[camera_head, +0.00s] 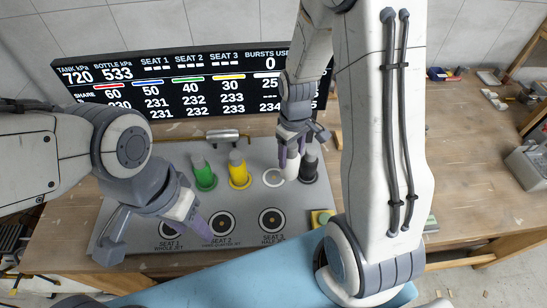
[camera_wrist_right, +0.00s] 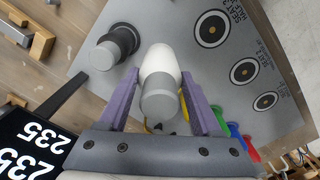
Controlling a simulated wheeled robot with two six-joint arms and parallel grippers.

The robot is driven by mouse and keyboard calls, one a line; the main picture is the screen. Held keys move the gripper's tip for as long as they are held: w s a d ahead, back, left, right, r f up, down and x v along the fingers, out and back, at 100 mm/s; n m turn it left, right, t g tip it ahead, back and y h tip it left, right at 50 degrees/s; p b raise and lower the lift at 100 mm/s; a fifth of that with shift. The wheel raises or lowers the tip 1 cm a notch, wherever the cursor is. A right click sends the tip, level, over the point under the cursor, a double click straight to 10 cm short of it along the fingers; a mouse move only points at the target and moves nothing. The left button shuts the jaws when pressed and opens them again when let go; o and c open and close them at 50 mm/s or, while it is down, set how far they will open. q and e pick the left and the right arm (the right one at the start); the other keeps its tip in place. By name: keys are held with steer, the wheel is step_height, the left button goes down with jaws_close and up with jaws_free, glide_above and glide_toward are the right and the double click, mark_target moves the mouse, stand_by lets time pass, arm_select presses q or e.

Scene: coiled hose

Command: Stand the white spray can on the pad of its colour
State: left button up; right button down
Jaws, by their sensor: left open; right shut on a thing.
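The white spray can (camera_head: 292,168) is upright between the fingers of my right gripper (camera_head: 292,147). In the right wrist view the white can (camera_wrist_right: 161,65), with its grey cap, sits between both purple fingers. The white-ringed pad (camera_head: 273,178) is bare, just left of the can in the head view. The can is between that pad and the black can (camera_head: 309,166); I cannot tell whether its base touches the board. My left gripper (camera_head: 157,238) is open and empty over the board's front left, by Seat 1.
The grey board (camera_head: 125,225) also holds a green can (camera_head: 204,174) and a yellow can (camera_head: 239,171). Target discs for Seat 2 (camera_head: 221,223) and Seat 3 (camera_head: 272,220) lie in front. A black display (camera_head: 180,85) stands behind. The black can is close beside my right gripper.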

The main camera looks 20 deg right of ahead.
steer(key=w+a+f+p, duration=0.1)
steer(key=f, duration=0.1)
steer(key=w+a+f+p, duration=0.1)
steer(key=w+f, duration=0.1)
steer(key=f, duration=0.1)
steer(key=w+f+p, duration=0.1)
steer(key=w+f, duration=0.1)
steer(key=shift+w+a+f, duration=0.25)
steer(key=shift+a+f, duration=0.15)
steer(key=shift+f, duration=0.15)
steer(key=shift+c, duration=0.3)
jaws_free()
